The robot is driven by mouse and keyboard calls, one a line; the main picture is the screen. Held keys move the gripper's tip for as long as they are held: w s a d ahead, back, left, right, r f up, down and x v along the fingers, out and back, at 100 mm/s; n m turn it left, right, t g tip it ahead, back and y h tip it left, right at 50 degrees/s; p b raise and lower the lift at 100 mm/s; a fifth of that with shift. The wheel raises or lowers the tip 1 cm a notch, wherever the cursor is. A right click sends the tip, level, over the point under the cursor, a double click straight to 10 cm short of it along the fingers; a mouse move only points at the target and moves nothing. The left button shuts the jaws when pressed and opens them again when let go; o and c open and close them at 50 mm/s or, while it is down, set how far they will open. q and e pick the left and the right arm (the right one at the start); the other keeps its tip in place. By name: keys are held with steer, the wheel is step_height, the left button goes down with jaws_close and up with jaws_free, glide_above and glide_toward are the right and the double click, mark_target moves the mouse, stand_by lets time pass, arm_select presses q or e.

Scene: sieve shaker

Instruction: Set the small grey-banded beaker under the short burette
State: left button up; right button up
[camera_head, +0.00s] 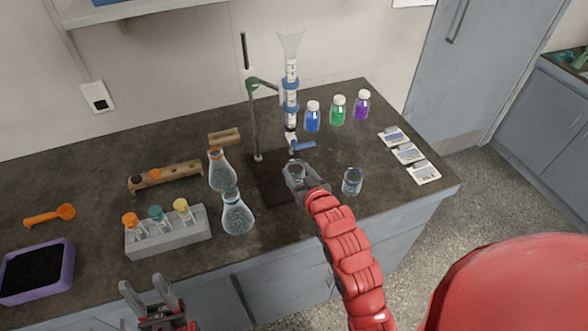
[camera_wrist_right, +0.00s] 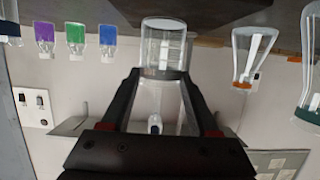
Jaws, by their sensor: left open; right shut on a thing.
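The burette (camera_head: 291,95) is clamped upright on a stand (camera_head: 253,125), with a blue stopcock handle (camera_head: 303,146) low on it. My right gripper (camera_head: 298,172) is shut on a small clear beaker (camera_wrist_right: 164,45), which stays upright over the dark stand base, just below and near the burette tip. The beaker's band is hard to read, and the gripper partly hides the beaker in the head view. A second clear beaker (camera_head: 352,182) stands on the bench to the right. My left gripper (camera_head: 150,297) is open and empty at the bench's front edge.
Two flasks (camera_head: 222,172) (camera_head: 237,216) stand left of my right gripper. A rack of capped vials (camera_head: 168,238) is farther left. Blue, green and purple bottles (camera_head: 338,111) stand behind, with several cards (camera_head: 408,154) at the right.

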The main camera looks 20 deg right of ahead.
mark_target(292, 166)
steer(key=w+p, duration=0.1)
steer(key=w, duration=0.1)
steer(key=shift+w+a+r, duration=0.1)
steer(key=shift+w+r, duration=0.05)
steer(key=shift+w, duration=0.25)
steer(key=shift+w+f+p, duration=0.3)
steer(key=shift+f+p, duration=0.25)
steer(key=shift+f, duration=0.35)
steer(key=shift+s, duration=0.1)
steer(key=shift+f+b, duration=0.25)
steer(key=shift+b, duration=0.05)
steer(key=o, duration=1.4)
steer(key=shift+c, duration=0.2)
steer(key=shift+r, duration=0.15)
steer(key=shift+s, duration=0.1)
